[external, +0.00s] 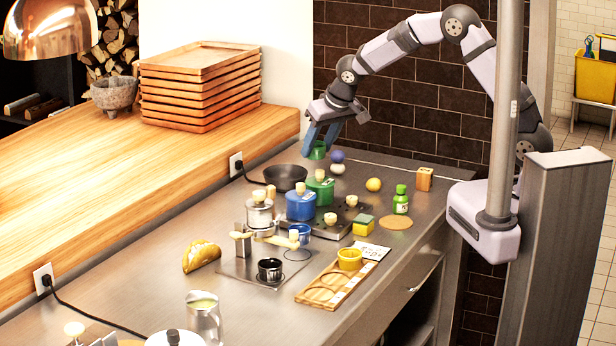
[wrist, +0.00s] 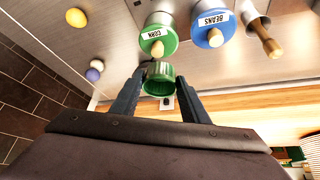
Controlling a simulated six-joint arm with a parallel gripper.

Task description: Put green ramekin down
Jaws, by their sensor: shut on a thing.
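The green ramekin (external: 317,150) is held between the fingers of my gripper (external: 322,137), raised at the back of the steel counter. In the wrist view the ramekin (wrist: 159,80) sits between the two dark fingertips (wrist: 160,85), its hollow side facing the camera. My gripper is shut on it. In the external view the fingers partly cover it. A wooden board (external: 312,296) with round recesses lies at the front of the counter, with a yellow ramekin (external: 349,259) at its far end.
A green CORN pot (external: 321,188) and a blue BEANS pot (external: 300,206) stand near the gripper, with a black pan (external: 285,177) to their left. A purple ball (external: 337,156) and a white ball (external: 338,169) are close on the right. A lemon (external: 374,184) and a green bottle (external: 400,200) stand farther right.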

